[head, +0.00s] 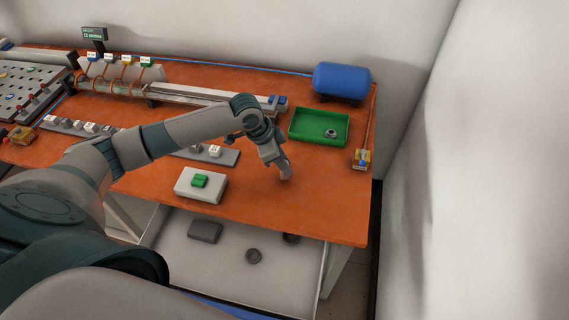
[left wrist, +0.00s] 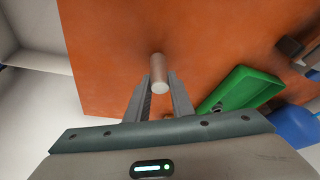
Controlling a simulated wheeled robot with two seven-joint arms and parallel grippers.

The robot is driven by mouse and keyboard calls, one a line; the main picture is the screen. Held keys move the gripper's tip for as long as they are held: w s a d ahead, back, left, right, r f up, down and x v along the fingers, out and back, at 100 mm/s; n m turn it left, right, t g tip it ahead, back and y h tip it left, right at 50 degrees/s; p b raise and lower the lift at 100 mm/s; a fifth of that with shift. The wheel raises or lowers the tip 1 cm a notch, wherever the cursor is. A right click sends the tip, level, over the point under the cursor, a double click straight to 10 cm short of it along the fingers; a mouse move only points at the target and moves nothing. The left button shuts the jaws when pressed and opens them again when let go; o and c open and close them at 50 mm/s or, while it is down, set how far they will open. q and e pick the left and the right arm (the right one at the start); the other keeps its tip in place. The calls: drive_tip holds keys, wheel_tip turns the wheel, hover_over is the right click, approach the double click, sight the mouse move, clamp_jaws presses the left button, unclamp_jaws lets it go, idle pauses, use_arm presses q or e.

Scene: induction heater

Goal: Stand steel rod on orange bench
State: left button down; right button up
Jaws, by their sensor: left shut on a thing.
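The steel rod (left wrist: 159,75) shows in the left wrist view as a short pale cylinder between the fingertips, its near end facing the camera and its far end toward the bench. My left gripper (left wrist: 160,88) is shut on it. In the head view the left gripper (head: 285,173) points down at the orange bench (head: 320,205), over its right front part. The rod is hard to make out there. I cannot tell whether its lower end touches the bench. My right gripper is not in view.
A green tray (head: 295,136) with a metal ring lies behind the gripper, near a blue tank (head: 342,81). A white box (head: 188,190) with a green block stands to the left. An open drawer (head: 226,275) is below. The bench's right front is clear.

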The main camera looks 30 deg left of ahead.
use_arm(q)
drive_tip(key=shift+f, duration=0.6)
drive_tip(key=shift+f, duration=0.1)
drive_tip(key=c, duration=1.5)
unclamp_jaws()
drive_tip(key=shift+c, duration=0.2)
drive_tip(key=shift+s+a+r, duration=0.1)
drive_tip(key=shift+a+r, duration=0.05)
drive_tip(key=shift+r, duration=0.35)
drive_tip(key=b+v, duration=0.2)
drive_tip(key=v, duration=0.9)
drive_tip(key=shift+b, duration=0.35)
drive_tip(key=shift+s, duration=0.1)
